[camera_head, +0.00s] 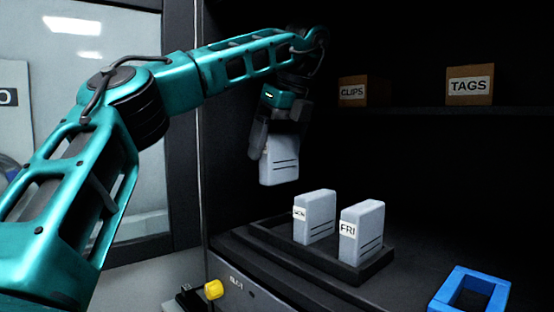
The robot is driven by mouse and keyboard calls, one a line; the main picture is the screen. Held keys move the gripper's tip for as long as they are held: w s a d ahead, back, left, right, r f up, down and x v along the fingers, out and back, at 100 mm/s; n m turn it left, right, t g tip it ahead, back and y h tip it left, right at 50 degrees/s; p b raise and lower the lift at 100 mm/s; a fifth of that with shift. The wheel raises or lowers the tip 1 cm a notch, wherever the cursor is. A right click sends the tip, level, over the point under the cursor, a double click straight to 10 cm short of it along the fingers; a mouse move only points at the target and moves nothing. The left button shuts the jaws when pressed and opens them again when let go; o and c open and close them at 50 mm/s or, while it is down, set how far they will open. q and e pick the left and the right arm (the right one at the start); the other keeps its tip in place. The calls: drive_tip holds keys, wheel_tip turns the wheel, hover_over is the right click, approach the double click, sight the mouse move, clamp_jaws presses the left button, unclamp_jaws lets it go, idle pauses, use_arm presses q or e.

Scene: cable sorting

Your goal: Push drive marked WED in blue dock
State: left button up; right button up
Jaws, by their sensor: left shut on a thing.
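My left gripper (279,137) is shut on a pale grey drive (280,167) and holds it upright in the air, above and behind the black tray. No readable mark shows on the held drive; the gripper covers its upper part. The blue dock (447,291) is an open rectangular frame at the lower right, cut by the picture's bottom edge, well apart from the held drive. My right gripper is out of view.
Two similar drives stand upright in the black tray (368,272): one marked FRI (370,238) and one with a small label that looks like MON (318,226). A CLIPS box (376,92) and a TAGS box (484,86) sit on the back shelf. A yellow knob (214,290) is at the front.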

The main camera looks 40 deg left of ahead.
use_arm(q)
drive_tip(key=shift+r, duration=1.95)
drive_tip(key=shift+f, duration=0.1)
